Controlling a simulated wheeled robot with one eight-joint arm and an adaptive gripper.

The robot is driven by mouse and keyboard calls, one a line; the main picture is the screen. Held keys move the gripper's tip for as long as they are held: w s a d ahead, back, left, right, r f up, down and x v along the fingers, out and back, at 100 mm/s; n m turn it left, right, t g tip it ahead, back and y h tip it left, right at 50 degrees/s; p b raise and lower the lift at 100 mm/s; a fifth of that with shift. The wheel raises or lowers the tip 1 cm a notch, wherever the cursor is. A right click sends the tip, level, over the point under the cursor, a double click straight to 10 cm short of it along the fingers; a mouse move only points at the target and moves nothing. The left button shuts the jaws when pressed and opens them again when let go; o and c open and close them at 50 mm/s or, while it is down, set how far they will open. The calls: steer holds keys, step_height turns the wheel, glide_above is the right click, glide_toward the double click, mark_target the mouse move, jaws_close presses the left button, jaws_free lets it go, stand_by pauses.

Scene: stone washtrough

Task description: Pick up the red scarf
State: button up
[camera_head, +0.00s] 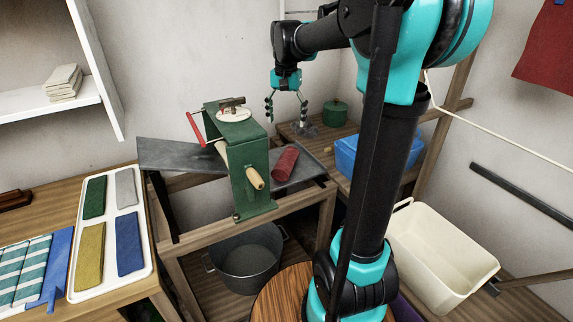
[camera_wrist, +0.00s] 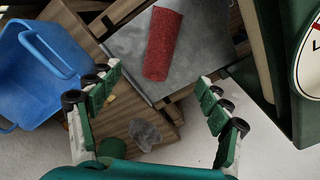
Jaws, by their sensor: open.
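A rolled red cloth, which looks like the red scarf (camera_head: 286,162), lies on the grey metal board (camera_head: 307,166) at the right side of the green mangle (camera_head: 250,165). In the wrist view the red scarf (camera_wrist: 163,43) lies lengthwise on the grey board (camera_wrist: 205,45), beyond the fingertips. My gripper (camera_head: 286,117) hangs above and behind the board with its fingers spread. In the wrist view my gripper (camera_wrist: 160,80) is open, with nothing between its fingers and the scarf apart from them.
A blue tub (camera_head: 365,157) and a green lidded pot (camera_head: 335,113) stand behind the board. The mangle's wooden handle (camera_head: 254,178) juts near the scarf. A cream bin (camera_head: 440,262) is at right. Another red cloth (camera_head: 545,50) hangs at upper right.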

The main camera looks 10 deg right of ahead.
mark_target(286, 158)
step_height(286, 158, down, 12)
steer(key=shift+r, duration=0.15)
steer(key=f, duration=0.4)
steer(key=shift+w+d, duration=0.1)
steer(key=shift+w, duration=0.2)
steer(key=shift+f, duration=0.6)
steer(key=shift+c, duration=0.4)
steer(key=c, duration=1.4)
steer(key=shift+r, duration=0.1)
